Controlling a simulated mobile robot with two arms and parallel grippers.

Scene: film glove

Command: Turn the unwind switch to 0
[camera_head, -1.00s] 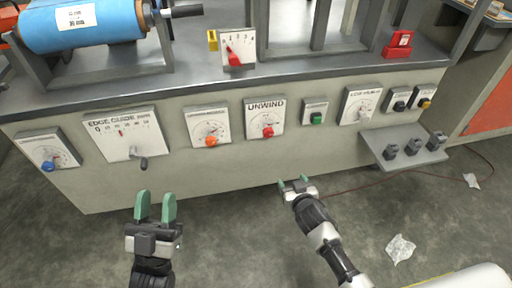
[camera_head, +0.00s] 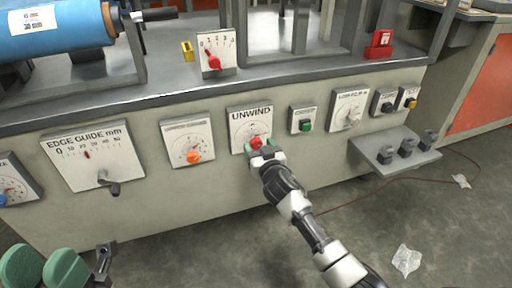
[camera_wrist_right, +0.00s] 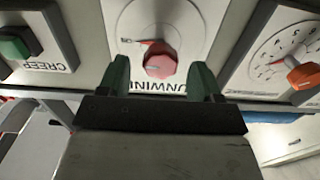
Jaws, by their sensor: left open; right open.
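The unwind switch is a red knob (camera_head: 256,142) on a white plate labelled UNWIND (camera_head: 250,117) on the machine's front panel. In the right wrist view the red knob (camera_wrist_right: 160,62) shows between the fingers, with a red pointer to one side of it and a small mark near the pointer's end. My right gripper (camera_head: 264,150) is open in front of the knob; its green fingers stand on either side of it. I cannot tell whether they touch it. My left gripper (camera_head: 45,268) is open and empty at the lower left, away from the panel.
An orange knob (camera_head: 193,157) is on the plate left of UNWIND, and a green button (camera_head: 305,126) is to its right. An edge guide plate with a crank (camera_head: 108,181) is further left. A grey shelf (camera_head: 398,155) juts out at the right.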

